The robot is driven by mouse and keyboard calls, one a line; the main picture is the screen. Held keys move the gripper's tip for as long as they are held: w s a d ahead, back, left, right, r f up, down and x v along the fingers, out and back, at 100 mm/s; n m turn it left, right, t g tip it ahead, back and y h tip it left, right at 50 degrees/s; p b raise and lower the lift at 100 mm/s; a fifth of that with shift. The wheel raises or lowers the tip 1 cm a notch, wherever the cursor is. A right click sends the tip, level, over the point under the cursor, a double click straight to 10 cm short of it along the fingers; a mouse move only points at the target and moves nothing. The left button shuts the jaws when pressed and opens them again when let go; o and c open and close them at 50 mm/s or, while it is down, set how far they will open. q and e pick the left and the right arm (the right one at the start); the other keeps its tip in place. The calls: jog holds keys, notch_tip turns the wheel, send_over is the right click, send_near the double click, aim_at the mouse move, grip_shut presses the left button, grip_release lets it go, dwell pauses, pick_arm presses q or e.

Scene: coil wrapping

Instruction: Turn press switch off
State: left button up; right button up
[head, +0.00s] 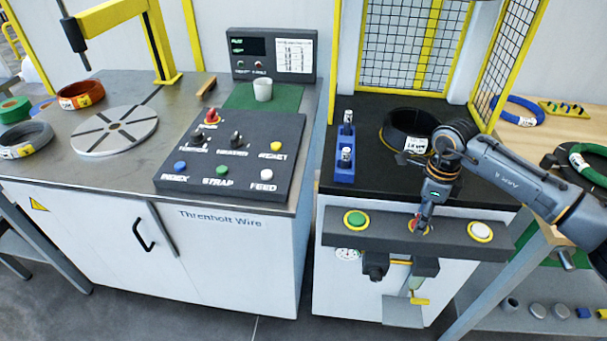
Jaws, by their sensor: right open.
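The press (420,181) stands at right with a dark control bar (345,238) along its front. The bar carries a green button (355,218) at left and a white button (480,231) at right. A red control (413,228) with a yellow ring is between them, mostly hidden by my right gripper (421,227). That gripper points down, open, with its tips at the red control; I cannot tell whether they touch it. Which control is the press switch is not labelled in view. My left gripper is out of view.
A black coil (408,129) lies on the press bed beside a blue holder (344,165). Yellow-framed mesh guards (402,45) stand behind. Dark fittings (375,265) hang below the bar. The wrapping bench's button panel (235,152) is at left, with a cup (263,90) behind it.

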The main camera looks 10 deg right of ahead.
jog(key=m+p, duration=0.2)
jog(key=m, duration=0.1)
jog(key=shift+r+m, duration=0.15)
jog(key=shift+m, duration=0.15)
jog(key=m+p, duration=0.2)
jog(key=m, duration=0.1)
jog(key=shift+m, duration=0.3)
jog(key=m+p, duration=0.2)
jog(key=m, duration=0.1)
jog(key=shift+m, duration=0.3)
jog(key=m+p, duration=0.2)
jog(key=m, duration=0.1)
jog(key=shift+m+p, duration=0.35)
jog(key=shift+m, duration=0.05)
notch_tip(320, 180, up, 13)
jog(key=b, duration=0.3)
jog(key=s+a+r+t+y, duration=0.1)
jog(key=a+y, duration=0.6)
jog(key=a, duration=0.7)
jog(key=s+a+r+n+t+y, duration=0.1)
jog(key=a+y, duration=0.6)
jog(key=a, duration=0.7)
jog(key=shift+a+t, duration=0.25)
jog(key=shift+t, duration=0.15)
jog(key=shift+r, duration=0.1)
